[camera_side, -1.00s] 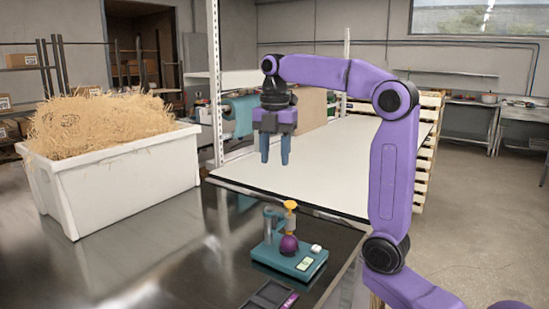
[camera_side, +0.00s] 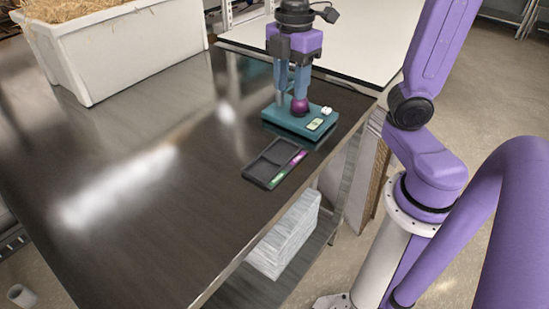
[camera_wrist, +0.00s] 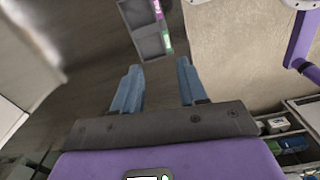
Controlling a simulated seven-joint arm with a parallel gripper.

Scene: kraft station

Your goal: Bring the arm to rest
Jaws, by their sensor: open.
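My gripper (camera_side: 291,92) hangs fingers down over the teal device at the dark bench's far end in the side view. Its two blue fingers are apart with nothing between them, as the wrist view (camera_wrist: 157,80) also shows. In the side view the fingers overlap the device's upper part, so its post and orange top are hidden. I cannot tell how far the fingers are from it. The teal base (camera_side: 290,126) and the purple ball (camera_side: 299,107) show below them.
A dark tray (camera_side: 262,171) with pink and green labels lies on the bench, also in the wrist view (camera_wrist: 137,18). A white bin (camera_side: 120,50) of straw stands at upper left. A white table (camera_side: 355,45) is behind. The bench's front middle is clear.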

